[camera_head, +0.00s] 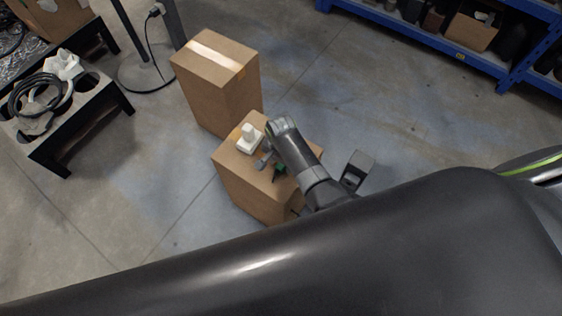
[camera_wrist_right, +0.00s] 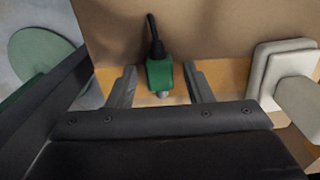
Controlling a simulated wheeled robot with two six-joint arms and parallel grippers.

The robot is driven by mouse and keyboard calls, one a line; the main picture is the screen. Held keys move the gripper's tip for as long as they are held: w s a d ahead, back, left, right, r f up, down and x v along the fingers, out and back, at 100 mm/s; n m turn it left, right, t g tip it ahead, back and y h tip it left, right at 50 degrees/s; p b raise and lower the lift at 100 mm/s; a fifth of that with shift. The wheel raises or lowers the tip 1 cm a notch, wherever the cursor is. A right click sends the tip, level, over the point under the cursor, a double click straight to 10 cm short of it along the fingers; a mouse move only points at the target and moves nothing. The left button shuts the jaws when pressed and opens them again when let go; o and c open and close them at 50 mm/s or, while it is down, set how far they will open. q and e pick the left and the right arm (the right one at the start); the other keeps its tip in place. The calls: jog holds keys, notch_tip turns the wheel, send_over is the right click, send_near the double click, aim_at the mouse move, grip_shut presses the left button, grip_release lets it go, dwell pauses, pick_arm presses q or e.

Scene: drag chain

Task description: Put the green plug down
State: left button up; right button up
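The green plug (camera_head: 280,169) with a short black cable end is at the top of the front cardboard box. In the right wrist view the green plug (camera_wrist_right: 160,74) lies between the two grey fingers of my right gripper (camera_wrist_right: 160,80), with a gap on either side. The fingers are apart and do not grip it. In the head view my right gripper (camera_head: 271,165) is low over the box top, partly hidden by its own wrist. My left gripper is not in view.
A white fitting (camera_head: 249,141) stands on the same front box (camera_head: 249,190), left of the gripper. A taller cardboard box (camera_head: 222,95) stands behind it. A black-legged table (camera_head: 100,92) with cables is at the left. A blue shelf (camera_head: 430,42) is at the back right.

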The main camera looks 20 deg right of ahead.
aim_at(281, 165)
jog(key=shift+r, duration=0.1)
jog(key=shift+r, duration=0.3)
notch_tip(281, 165, up, 12)
jog(key=p, duration=0.3)
jog(key=shift+f, duration=0.25)
jog(key=shift+s, duration=0.1)
